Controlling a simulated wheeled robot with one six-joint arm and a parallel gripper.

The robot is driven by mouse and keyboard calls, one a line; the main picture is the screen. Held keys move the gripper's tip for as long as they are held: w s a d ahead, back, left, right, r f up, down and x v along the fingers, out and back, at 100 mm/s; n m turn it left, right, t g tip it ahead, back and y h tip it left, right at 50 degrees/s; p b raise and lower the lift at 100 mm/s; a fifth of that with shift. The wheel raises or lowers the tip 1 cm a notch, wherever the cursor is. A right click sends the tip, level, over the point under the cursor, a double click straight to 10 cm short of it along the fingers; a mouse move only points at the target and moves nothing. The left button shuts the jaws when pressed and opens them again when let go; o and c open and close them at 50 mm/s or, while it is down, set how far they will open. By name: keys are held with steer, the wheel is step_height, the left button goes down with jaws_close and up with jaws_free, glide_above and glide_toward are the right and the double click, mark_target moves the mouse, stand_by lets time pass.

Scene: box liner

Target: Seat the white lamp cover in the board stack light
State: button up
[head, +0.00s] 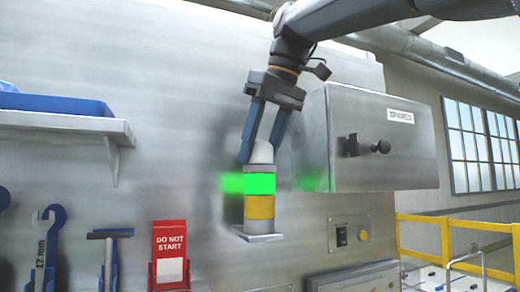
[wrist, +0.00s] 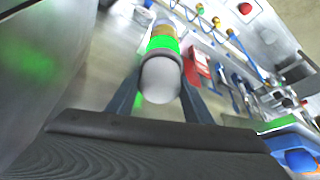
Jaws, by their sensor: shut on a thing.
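The white lamp cover (head: 262,153) is a pale dome held between the blue fingers of my gripper (head: 261,147). It is upright, directly over the board stack light (head: 259,207), which has a lit green section above a yellow one on a wall bracket. A grey band shows between the dome and the green section. I cannot tell whether the cover is fully seated. In the wrist view the dome (wrist: 160,80) is between the two fingers, in line with the green section (wrist: 162,43) beyond it. The gripper is shut on it.
A grey SPARES box (head: 370,140) with a dark handle is close on the right. A shelf with a blue tray (head: 55,104) is at left. Wrenches, a hammer and a red DO NOT START sign (head: 170,240) hang below. A switch panel (head: 348,237) is lower right.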

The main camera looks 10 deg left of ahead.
steer(key=shift+f+b, duration=0.3)
steer(key=shift+f, duration=0.45)
steer(key=o, duration=1.1)
steer(key=shift+w+d, duration=0.15)
steer(key=shift+r, duration=0.45)
steer(key=v, duration=0.8)
steer(key=shift+r, duration=0.15)
